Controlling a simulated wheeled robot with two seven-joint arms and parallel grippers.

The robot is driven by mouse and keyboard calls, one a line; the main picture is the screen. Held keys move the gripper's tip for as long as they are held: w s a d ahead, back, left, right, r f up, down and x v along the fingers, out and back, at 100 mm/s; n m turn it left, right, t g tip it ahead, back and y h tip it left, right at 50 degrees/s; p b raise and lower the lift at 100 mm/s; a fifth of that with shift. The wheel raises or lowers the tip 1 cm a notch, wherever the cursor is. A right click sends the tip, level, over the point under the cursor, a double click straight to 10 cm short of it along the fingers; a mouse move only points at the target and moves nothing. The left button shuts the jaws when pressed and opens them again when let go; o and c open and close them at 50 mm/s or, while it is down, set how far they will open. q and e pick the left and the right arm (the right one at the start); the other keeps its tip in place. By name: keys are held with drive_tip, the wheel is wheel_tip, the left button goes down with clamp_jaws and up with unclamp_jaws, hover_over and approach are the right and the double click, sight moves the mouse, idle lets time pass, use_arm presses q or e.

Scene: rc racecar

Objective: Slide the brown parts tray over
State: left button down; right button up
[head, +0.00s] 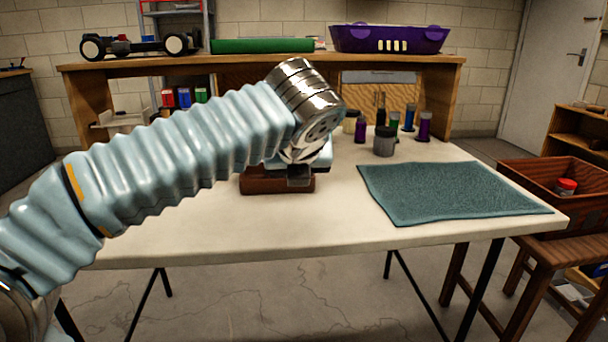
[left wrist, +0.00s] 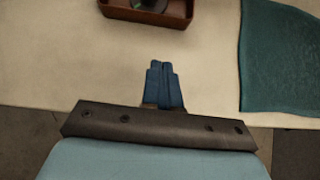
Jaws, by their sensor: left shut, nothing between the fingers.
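The brown parts tray (head: 262,186) sits on the pale worktable, left of the teal mat. My left arm and hand cover part of it in the head view. The tray also shows at the top edge of the left wrist view (left wrist: 125,13), cut off by the frame, with a dark round thing inside. My left gripper (head: 299,179) overlaps the tray in the head view. In the left wrist view the blue fingers (left wrist: 163,66) are together and empty, pointing at the tray with some table surface between. My right gripper is in neither view.
A teal mat (head: 445,190) lies on the right of the worktable (head: 220,232). Several paint bottles and a grey jar (head: 384,142) stand behind it. A wooden crate (head: 535,180) stands beyond the right edge. The table front is bare.

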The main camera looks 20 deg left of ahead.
use_arm(q)
drive_tip(key=b+x, duration=0.1)
drive_tip(key=x, duration=0.6)
drive_tip(key=shift+w+a+f+b, duration=0.1)
drive_tip(key=shift+w+f+b, duration=0.05)
drive_tip(key=shift+f+b, duration=0.15)
drive_tip(key=w, duration=0.1)
drive_tip(key=w+a, duration=0.1)
drive_tip(key=w, duration=0.1)
drive_tip(key=shift+a+f, duration=0.15)
drive_tip(key=shift+a, duration=0.2)
drive_tip(key=shift+w+a, duration=0.3)
drive_tip(key=shift+w, duration=0.2)
